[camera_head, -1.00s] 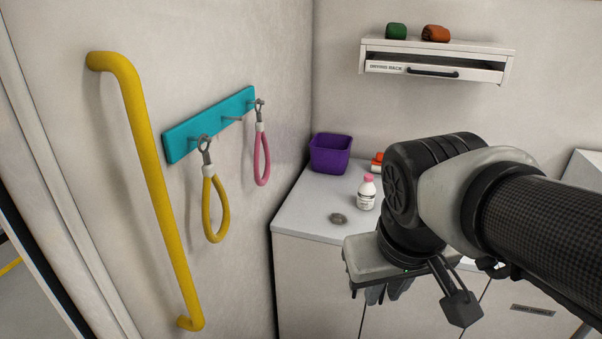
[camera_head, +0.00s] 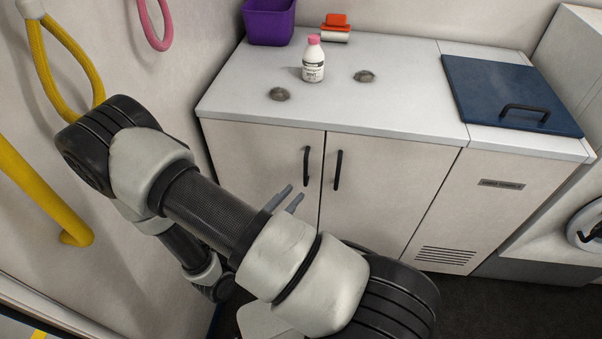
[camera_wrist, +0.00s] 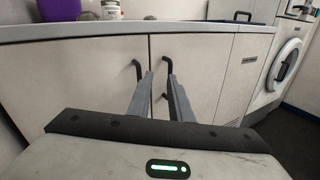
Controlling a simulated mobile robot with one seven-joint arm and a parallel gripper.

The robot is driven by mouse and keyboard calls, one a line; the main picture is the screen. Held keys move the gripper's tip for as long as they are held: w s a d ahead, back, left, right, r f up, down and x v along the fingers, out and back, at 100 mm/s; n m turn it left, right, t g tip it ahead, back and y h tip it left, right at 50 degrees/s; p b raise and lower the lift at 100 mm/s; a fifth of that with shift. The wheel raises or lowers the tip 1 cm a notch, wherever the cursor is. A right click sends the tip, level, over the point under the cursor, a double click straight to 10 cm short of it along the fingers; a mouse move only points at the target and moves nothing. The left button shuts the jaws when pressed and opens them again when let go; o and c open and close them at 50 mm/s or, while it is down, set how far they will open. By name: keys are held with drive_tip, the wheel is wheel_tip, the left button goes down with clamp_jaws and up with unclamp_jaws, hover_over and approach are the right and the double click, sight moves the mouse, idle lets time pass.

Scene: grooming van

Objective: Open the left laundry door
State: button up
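A pale cabinet under the counter has two doors with black vertical bar handles. The left door (camera_head: 255,165) is shut, with its handle (camera_head: 306,166) near its right edge. The right door (camera_head: 388,190) is shut too, with its handle (camera_head: 338,170) near its left edge. In the wrist view the left handle (camera_wrist: 138,70) stands just left of my fingertips and the right handle (camera_wrist: 168,64) is behind the right one. My gripper (camera_head: 288,195) is open and empty, in front of the doors, below and left of the left handle. Its two fingers (camera_wrist: 160,77) show apart in the wrist view.
The counter (camera_head: 340,95) holds a purple bin (camera_head: 269,22), a white bottle (camera_head: 313,60), grey tufts and a blue lid (camera_head: 510,92). A yellow rail (camera_head: 40,195) runs along the left wall near my arm. A round-doored machine (camera_wrist: 286,66) stands right.

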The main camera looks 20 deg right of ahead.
sight(305, 174)
wheel_tip(305, 174, down, 8)
drive_tip(key=a+n+t+y+b, duration=0.1)
drive_tip(key=a+n+t+y, duration=0.15)
drive_tip(key=n+t, duration=0.2)
drive_tip(key=shift+g, duration=0.35)
drive_tip(key=b+x, duration=0.1)
drive_tip(key=x, duration=1.6)
drive_tip(key=shift+w+d, duration=0.15)
drive_tip(key=shift+d, duration=0.2)
drive_tip(key=shift+c, duration=0.2)
clamp_jaws()
